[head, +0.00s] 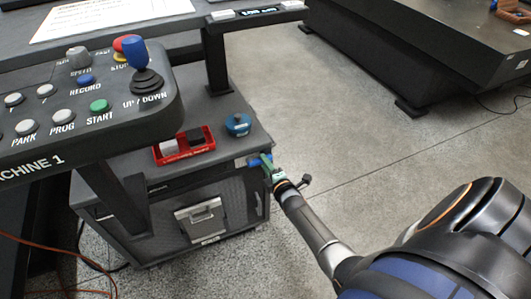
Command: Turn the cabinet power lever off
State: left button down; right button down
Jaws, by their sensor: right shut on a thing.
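The dark cabinet (160,222) stands under the desk, with a meshed front door and a silver latch (200,215). A small blue lever handle (254,162) shows at the cabinet's upper right front corner. My right arm reaches in from the lower right, and my right gripper (267,165) is at that corner, shut on the lever. Its green fingers hide part of the lever, and the lever's exact angle is too small to tell. My left gripper is out of view.
A red tray (184,154) with small blocks and a blue round object (238,124) sit on the cabinet top. The control panel (90,105) with buttons and a blue joystick overhangs at left. An orange cable lies at lower left. The floor right of the cabinet is clear.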

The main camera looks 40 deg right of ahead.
jog(key=c, duration=0.6)
grip_release()
jog(key=shift+p+v, duration=1.9)
jog(key=shift+v, duration=4.35)
jog(key=shift+r, duration=0.1)
jog(key=shift+a, duration=0.1)
